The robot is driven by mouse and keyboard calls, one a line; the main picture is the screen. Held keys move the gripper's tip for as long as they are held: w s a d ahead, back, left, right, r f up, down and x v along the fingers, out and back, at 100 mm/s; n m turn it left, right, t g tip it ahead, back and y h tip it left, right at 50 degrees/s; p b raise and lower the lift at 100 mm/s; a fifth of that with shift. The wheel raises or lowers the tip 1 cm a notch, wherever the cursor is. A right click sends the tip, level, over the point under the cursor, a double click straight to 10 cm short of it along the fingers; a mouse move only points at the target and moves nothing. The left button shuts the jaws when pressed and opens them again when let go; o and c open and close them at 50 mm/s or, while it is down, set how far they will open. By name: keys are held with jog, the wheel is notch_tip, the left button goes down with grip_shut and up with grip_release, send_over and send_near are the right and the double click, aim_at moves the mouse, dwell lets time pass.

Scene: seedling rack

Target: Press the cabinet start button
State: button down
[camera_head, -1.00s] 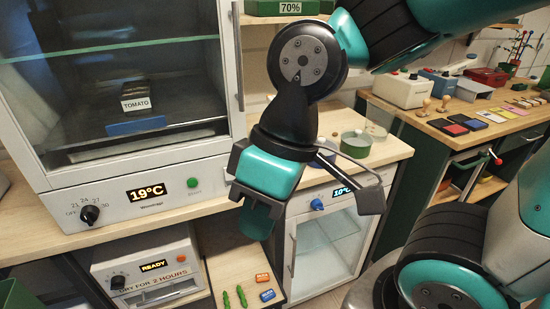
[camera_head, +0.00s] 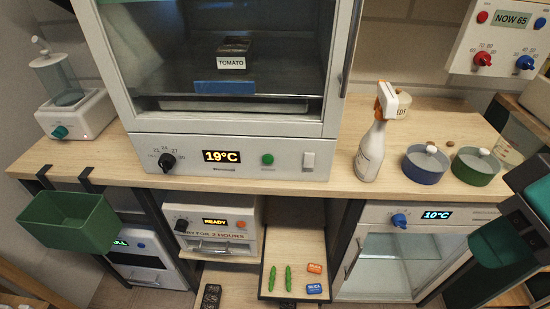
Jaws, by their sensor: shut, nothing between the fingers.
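The cabinet (camera_head: 145,150) is white with a glass front and stands on the wooden counter. Its lower panel has a black dial (camera_head: 167,161), a lit display (camera_head: 222,156) reading 19°C, a round green button (camera_head: 267,159) and a pale rocker switch (camera_head: 308,160). The green button is in plain view with nothing in front of it. Behind the glass is a dark tray labelled TOMATO (camera_head: 231,62). My gripper (camera_head: 492,250) shows only in part at the right edge, cut off by the frame. It is shut and empty, far right of the button.
A spray bottle (camera_head: 370,150) stands on the counter just right of the cabinet. Beyond it are a blue pot (camera_head: 425,167) and a green pot (camera_head: 475,168). A green bin (camera_head: 70,222) hangs at the front left. The counter strip before the panel is clear.

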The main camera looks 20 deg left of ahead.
aim_at(268, 160)
jog(key=w+a+f+m+t+y+b, duration=0.1)
jog(key=w+a+f+t+y+b, duration=0.1)
jog(key=a+f, duration=0.3)
jog(key=w+a+f+t+y+b, duration=0.3)
jog(key=a+f, duration=0.3)
jog(key=a, duration=0.7)
jog(key=w+a+f+m+t+y+b, duration=0.1)
jog(key=w+a+f+t+y+b, duration=0.1)
jog(key=a+f, duration=0.4)
jog(key=w+a+t+y, duration=0.1)
jog(key=w+a+y, duration=0.1)
jog(key=a, duration=0.1)
jog(key=shift+w+a+m+y+b, duration=0.15)
jog(key=shift+a+m+y+b, duration=0.15)
jog(key=shift+y+b, duration=0.1)
jog(key=shift+w+a+b, duration=0.3)
jog(key=shift+w+a, duration=0.05)
jog(key=shift+w, duration=1.1)
jog(key=shift+w+a+b, duration=0.3)
jog(key=shift+w, duration=1.1)
jog(key=shift+w+a+b, duration=0.3)
jog(key=shift+w+a, duration=0.05)
jog(key=shift+w, duration=1.1)
jog(key=shift+w, duration=0.15)
jog(key=shift+w+a, duration=0.1)
jog(key=shift+w, duration=0.2)
